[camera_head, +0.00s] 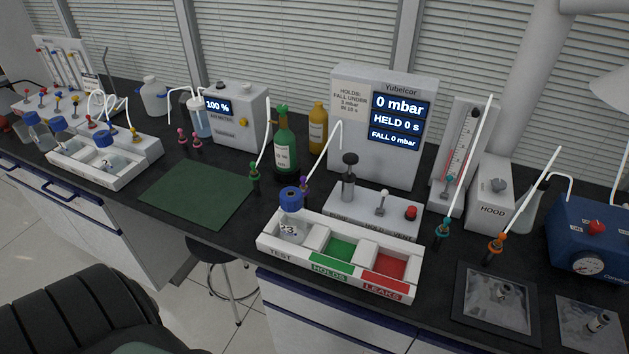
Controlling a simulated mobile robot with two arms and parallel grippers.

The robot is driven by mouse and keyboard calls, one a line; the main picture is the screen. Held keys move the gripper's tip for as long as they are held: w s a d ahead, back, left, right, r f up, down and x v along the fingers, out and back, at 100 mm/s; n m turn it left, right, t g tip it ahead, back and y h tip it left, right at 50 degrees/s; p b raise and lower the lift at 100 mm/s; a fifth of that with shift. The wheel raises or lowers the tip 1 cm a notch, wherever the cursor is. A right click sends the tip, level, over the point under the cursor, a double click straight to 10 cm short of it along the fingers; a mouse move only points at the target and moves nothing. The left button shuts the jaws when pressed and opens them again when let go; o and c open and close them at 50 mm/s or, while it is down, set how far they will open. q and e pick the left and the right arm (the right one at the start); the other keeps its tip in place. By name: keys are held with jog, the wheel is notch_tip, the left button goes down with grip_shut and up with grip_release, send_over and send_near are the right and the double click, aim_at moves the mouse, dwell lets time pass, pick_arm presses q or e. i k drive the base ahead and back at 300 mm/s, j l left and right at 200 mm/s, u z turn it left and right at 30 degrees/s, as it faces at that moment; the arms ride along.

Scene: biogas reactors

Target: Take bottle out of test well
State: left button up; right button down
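A clear bottle (293,228) with a blue cap (291,199) stands upright in the test well at the left end of a white three-well tray (335,272). Its label seems to end in a 3. Beside the test well are the green holds well (341,249) and the red leaks well (389,266), both of which look empty. Neither of my grippers shows in the head view.
The leak tester (378,125) behind the tray reads 0 mbar, held 0 s. Thin upright tubes with a green (255,169) and a purple fitting (303,186) stand close to the bottle. A green mat (197,193) lies bare to the left. Blue-capped bottles (104,139) stand far left.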

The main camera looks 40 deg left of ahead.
aim_at(293, 225)
jog(key=u, duration=1.3)
jog(key=k+j+u, duration=0.3)
jog(key=k+j, duration=0.2)
jog(key=k, duration=0.15)
jog(key=i, duration=0.5)
